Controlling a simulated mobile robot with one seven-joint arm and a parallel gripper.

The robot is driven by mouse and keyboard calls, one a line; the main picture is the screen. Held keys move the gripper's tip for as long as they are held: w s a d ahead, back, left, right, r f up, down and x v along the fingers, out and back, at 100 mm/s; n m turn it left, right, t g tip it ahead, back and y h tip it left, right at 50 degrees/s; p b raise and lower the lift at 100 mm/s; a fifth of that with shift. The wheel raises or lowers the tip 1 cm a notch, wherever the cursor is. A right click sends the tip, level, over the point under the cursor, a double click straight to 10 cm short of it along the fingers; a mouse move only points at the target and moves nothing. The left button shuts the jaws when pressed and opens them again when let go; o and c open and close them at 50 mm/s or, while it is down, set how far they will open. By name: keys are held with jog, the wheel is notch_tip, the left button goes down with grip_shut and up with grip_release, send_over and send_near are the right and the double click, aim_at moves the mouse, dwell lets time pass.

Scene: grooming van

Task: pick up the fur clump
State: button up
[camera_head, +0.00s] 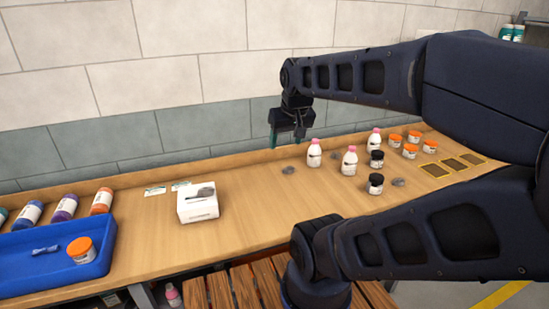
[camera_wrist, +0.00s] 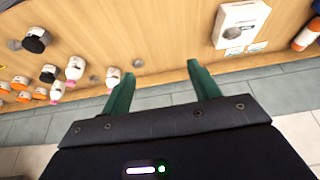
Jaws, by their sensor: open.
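A small grey fur clump (camera_head: 289,170) lies on the wooden counter, left of the nearest white bottle; it also shows in the wrist view (camera_wrist: 138,63). Another grey clump (camera_head: 398,182) lies right of the black-lidded jars, and it appears at the left in the wrist view (camera_wrist: 14,44). A grey patch (camera_head: 205,192) rests on top of the white box (camera_head: 198,208). My gripper (camera_head: 286,142) has green fingers, open and empty, above the counter's back edge near the wall. In the wrist view its fingertips (camera_wrist: 160,73) are spread, with the first clump beyond them.
White bottles with pink caps (camera_head: 349,161), black-lidded jars (camera_head: 375,184) and orange-lidded jars (camera_head: 410,151) stand to the right. A blue tray (camera_head: 30,278) and lying bottles (camera_head: 63,208) are at the left. The counter right of the white box is mostly clear.

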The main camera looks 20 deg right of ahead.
jog(key=w+d+f+n+g+h, duration=0.1)
jog(key=w+d+f+n+h, duration=0.15)
jog(key=w+n, duration=0.45)
jog(key=n+g+h, duration=0.2)
jog(key=n, duration=1.4)
send_over(288, 168)
jog(key=s+a, duration=0.1)
jog(key=a, duration=0.3)
notch_tip(288, 168, down, 20)
jog(key=shift+m+y, duration=0.25)
jog(key=shift+m, duration=0.05)
jog(key=shift+x, duration=4.7)
jog(key=shift+d+r, duration=0.1)
jog(key=shift+d, duration=0.1)
jog(key=c, duration=1.1)
